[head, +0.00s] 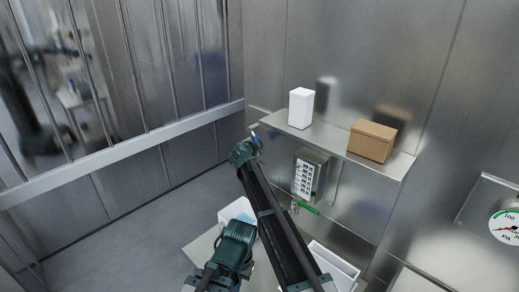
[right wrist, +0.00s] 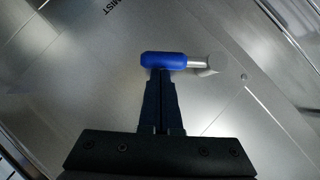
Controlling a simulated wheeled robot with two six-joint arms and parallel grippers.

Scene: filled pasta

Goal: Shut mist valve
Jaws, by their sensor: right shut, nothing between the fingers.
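The mist valve's blue handle (right wrist: 164,60) lies sideways in the right wrist view, on a metal stem that runs right to a pale round hub. Lettering "MIST" (right wrist: 113,17) is on the metal wall above it. My right gripper (right wrist: 160,76) is shut and empty, its fingertips right at the lower edge of the blue handle; I cannot tell if they touch. In the head view a small blue piece (head: 254,137) shows just past my arm's wrist, by the shelf's left end; the fingers are hidden there. No left gripper can be made out.
A wall shelf (head: 340,143) holds a white box (head: 301,107) and a brown box (head: 371,141). Below it are a labelled panel (head: 308,175) and a green lever (head: 308,208). A gauge (head: 507,227) is at right. White bins (head: 335,264) stand low in front.

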